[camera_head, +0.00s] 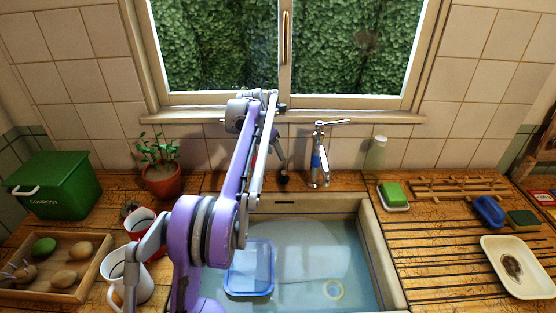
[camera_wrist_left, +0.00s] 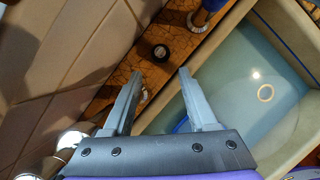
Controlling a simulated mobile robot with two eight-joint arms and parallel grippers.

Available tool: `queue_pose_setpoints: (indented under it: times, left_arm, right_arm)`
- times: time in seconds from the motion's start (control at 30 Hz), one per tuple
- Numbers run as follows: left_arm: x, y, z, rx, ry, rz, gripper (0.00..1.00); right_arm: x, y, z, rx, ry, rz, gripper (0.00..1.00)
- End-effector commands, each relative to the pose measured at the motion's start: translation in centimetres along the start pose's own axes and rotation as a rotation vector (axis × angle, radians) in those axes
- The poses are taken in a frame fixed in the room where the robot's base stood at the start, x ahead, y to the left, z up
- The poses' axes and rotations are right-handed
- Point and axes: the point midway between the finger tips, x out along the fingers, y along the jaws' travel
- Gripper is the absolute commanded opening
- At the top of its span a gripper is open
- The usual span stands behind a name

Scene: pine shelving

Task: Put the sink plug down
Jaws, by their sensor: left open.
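The sink plug (camera_wrist_left: 160,53) is a small dark round piece on the wooden counter behind the sink. In the head view it shows as a black spot (camera_head: 283,180) left of the tap. My left gripper (camera_wrist_left: 160,75) is open, its two grey fingers apart and nothing between them. The plug appears just beyond the fingertips, apart from both. In the head view my left gripper (camera_head: 279,160) is above the plug, partly hidden by my arm. My right gripper is not in view.
The sink (camera_head: 385,262) holds water, a blue-rimmed tub (camera_head: 249,292) and a ring-shaped drain (camera_head: 333,289). The tap (camera_head: 318,165) stands close right of my left gripper. A potted plant (camera_head: 162,180) and mugs stand left.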

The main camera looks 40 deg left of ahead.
Motion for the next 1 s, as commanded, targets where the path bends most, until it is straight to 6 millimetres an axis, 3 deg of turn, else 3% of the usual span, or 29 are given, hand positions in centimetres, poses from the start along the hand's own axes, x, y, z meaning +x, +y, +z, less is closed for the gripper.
queue_pose_setpoints:
  times: [0.27,0.37,0.47,0.67,0.87,1.0]
  left_arm:
    - [-0.7,-0.2,0.0,0.008,0.0,0.0,0.58]
    - [-1.0,-1.5,0.0,0.077,0.001,0.001,0.58]
    - [-1.7,-4.8,-0.1,0.265,0.004,0.003,0.58]
    - [-3.6,-15.8,-3.5,0.945,0.012,0.016,0.58]
    - [-4.4,-25.4,-10.6,1.664,0.017,0.038,0.58]
    - [-3.9,-30.7,-17.2,2.165,0.021,0.063,0.58]
  right_arm:
    - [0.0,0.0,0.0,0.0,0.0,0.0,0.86]
    - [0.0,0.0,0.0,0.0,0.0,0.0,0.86]
    - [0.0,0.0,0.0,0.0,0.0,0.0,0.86]
    - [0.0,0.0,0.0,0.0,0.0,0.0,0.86]
    - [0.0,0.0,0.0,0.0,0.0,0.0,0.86]
    - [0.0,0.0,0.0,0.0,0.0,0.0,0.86]
